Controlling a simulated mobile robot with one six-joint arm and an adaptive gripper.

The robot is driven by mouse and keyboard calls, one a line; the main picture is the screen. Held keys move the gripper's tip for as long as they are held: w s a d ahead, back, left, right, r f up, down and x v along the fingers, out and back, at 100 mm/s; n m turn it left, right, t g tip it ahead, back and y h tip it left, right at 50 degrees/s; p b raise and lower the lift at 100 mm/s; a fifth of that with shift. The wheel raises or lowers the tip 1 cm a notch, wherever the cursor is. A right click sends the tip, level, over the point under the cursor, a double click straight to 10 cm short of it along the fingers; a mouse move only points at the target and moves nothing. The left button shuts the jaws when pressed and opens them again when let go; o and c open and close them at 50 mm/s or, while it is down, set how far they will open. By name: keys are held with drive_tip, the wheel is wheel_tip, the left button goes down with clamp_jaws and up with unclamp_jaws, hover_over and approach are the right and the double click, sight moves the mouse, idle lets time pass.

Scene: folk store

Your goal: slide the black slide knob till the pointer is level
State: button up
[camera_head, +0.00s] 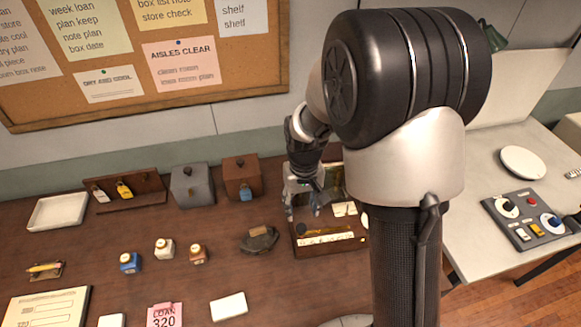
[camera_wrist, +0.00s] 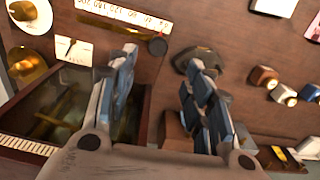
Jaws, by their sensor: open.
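A wooden letter scale (camera_head: 333,246) stands on the brown table, with a pale numbered strip (camera_wrist: 125,14) and a thin brass bar. The black slide knob (camera_wrist: 158,46) is at one end of the bar; it also shows in the head view (camera_head: 301,228). A white card (camera_wrist: 73,50) on the scale carries a short thin dark line, seemingly the pointer; its level cannot be judged. My gripper (camera_wrist: 162,60) is open and empty. In the wrist view the knob shows between and just beyond its fingertips, with no clear contact. In the head view my gripper (camera_head: 303,211) hangs just behind the knob.
A dark stapler-like object (camera_head: 260,240) sits left of the scale. Small bottles (camera_head: 164,249), a brown box (camera_head: 242,178) and a grey box (camera_head: 192,186) stand farther left. A panel with knobs (camera_head: 526,217) is on the pale right-hand table.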

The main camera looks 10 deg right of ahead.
sight(302, 227)
drive_tip(key=shift+w+d+f, duration=0.1)
drive_tip(key=shift+d+f, duration=0.2)
drive_tip(key=shift+f, duration=0.2)
wheel_tip(302, 227, down, 10)
drive_tip(key=b, duration=0.7)
drive_tip(key=shift+a+r+b, duration=0.1)
drive_tip(key=shift+a+b, duration=0.05)
drive_tip(key=shift+b, duration=0.15)
drive_tip(key=shift+r, duration=0.2)
drive_tip(key=shift+f, duration=0.1)
drive_tip(key=shift+c, duration=0.2)
drive_tip(key=c, duration=0.8)
drive_tip(key=shift+o, duration=0.2)
